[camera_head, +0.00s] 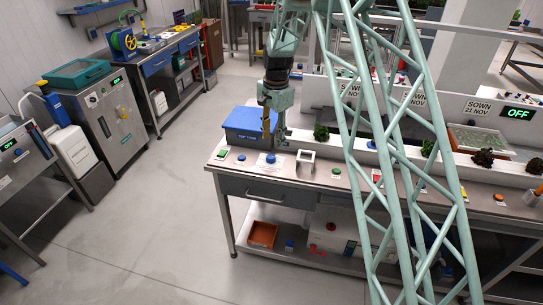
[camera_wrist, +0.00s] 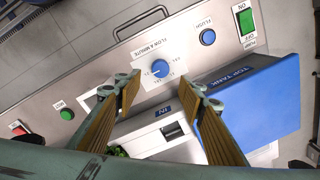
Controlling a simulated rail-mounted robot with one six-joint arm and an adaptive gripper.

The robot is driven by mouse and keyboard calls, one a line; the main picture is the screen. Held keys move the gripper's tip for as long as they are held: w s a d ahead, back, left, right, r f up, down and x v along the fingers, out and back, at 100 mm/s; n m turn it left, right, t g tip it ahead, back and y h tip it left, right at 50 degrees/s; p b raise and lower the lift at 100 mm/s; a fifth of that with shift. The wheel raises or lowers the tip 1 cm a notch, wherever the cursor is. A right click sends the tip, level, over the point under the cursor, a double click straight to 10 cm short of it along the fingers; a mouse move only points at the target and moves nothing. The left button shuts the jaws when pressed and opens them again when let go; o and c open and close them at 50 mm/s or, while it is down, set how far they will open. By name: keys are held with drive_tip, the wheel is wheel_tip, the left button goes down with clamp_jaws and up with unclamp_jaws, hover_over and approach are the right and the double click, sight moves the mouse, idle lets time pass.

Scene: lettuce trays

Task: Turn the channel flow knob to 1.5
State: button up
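The blue flow knob (camera_wrist: 160,68) sits on a white dial plate (camera_wrist: 146,57) marked "FLOW L/MINUTE" in the wrist view. Its pointer and the small dial numbers are too small to read surely. In the head view the knob (camera_head: 270,158) is on the bench's front panel. My gripper (camera_wrist: 168,92) is open and empty, its two fingers spread wide either side of the dial's lower part in the picture. The knob shows beyond the fingertips, and I see no contact. In the head view my gripper (camera_head: 279,138) hangs above the bench behind the knob.
A blue "TOP TANK" box (camera_wrist: 265,100) stands close by on the right in the wrist view. A blue flush button (camera_wrist: 207,37) and a green switch (camera_wrist: 245,20) are near the knob. A white box marked "IN" (camera_wrist: 145,137) lies below the dial. Floor (camera_head: 150,215) left of the bench is clear.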

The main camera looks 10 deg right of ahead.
sight(271, 156)
drive_tip(key=shift+w+a+f, duration=0.1)
drive_tip(key=shift+w+f, duration=0.05)
drive_tip(key=shift+f, duration=2.35)
drive_tip(key=shift+w+a+f, duration=0.1)
drive_tip(key=shift+w+f, duration=0.05)
drive_tip(key=shift+f, duration=2.35)
drive_tip(key=c, duration=0.9)
drive_tip(key=shift+n+b, duration=0.4)
drive_tip(key=shift+n, duration=0.2)
drive_tip(key=n+b, duration=0.1)
drive_tip(key=n, duration=0.3)
drive_tip(key=shift+w+n, duration=0.1)
drive_tip(key=shift+n, duration=0.2)
drive_tip(key=n, duration=0.5)
drive_tip(key=shift+n+g+b, duration=0.3)
drive_tip(key=shift+n+b, duration=0.05)
drive_tip(key=shift+n, duration=0.05)
